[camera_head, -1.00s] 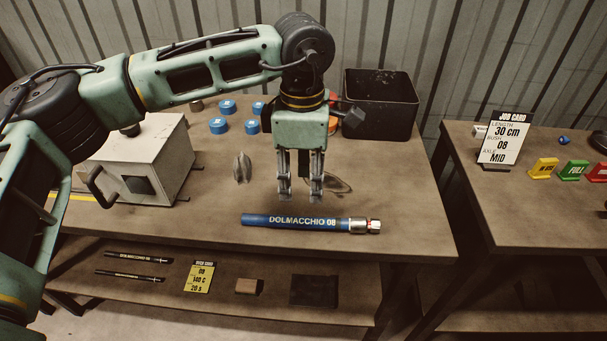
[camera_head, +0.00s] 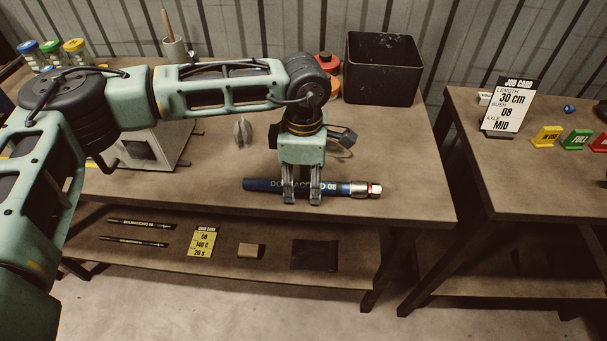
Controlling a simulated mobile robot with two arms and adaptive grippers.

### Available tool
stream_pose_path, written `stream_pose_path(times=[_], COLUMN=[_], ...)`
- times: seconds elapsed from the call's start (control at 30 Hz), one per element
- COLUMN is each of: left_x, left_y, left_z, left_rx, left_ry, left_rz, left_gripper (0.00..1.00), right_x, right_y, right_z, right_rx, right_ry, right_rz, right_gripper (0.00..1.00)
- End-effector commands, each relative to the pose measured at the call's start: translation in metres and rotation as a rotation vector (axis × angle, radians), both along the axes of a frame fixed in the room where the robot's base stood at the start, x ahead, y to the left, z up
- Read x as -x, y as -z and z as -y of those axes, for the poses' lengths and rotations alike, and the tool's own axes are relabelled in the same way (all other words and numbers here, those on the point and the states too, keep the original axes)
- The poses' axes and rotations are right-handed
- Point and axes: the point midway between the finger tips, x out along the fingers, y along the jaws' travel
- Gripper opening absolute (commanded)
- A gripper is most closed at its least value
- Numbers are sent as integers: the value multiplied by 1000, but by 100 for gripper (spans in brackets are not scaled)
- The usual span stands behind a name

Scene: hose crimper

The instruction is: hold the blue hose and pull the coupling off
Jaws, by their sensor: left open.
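The blue hose (camera_head: 263,185) lies along the front edge of the workbench, with white lettering partly hidden by my gripper. The silver metal coupling (camera_head: 372,190) is on the hose's right end, with a reddish band beside it. My left gripper (camera_head: 302,198) points down at the middle of the hose. Its two fingers are apart and stand in front of the hose; I cannot tell whether they touch it. My right gripper is not in view.
A black bin (camera_head: 382,75) stands at the back of the workbench (camera_head: 415,180). A grey box machine (camera_head: 155,150) sits behind my left arm. A lower shelf holds a yellow card (camera_head: 201,242). A side table (camera_head: 500,180) with a job card (camera_head: 508,108) stands right, across a gap.

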Motion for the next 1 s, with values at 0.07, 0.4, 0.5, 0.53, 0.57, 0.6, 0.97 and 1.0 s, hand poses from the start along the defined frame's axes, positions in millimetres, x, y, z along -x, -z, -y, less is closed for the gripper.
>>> stream_pose_path(times=[0.07, 0.4, 0.5, 0.53, 0.57, 0.6, 0.97, 1.0], left_x=[0, 0, 0, 0, 0, 0, 0, 0], left_y=[0, 0, 0, 0, 0, 0, -1, -1], left_z=[0, 0, 0, 0, 0, 0, 0, 0], left_rx=[0, 0, 0, 0, 0, 0, 0, 0], left_ry=[0, 0, 0, 0, 0, 0, 0, 0], left_rz=[0, -1, -1, 0, 0, 0, 0, 0], left_gripper=[41, 16, 7, 5, 2, 0, 0, 0], right_x=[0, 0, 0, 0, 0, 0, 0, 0], right_y=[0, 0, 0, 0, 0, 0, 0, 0], right_z=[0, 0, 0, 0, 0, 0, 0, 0], right_rx=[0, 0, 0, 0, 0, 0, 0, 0], right_ry=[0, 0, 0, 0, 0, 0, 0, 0], right_rz=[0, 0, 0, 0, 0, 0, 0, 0], right_gripper=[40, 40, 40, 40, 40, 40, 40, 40])
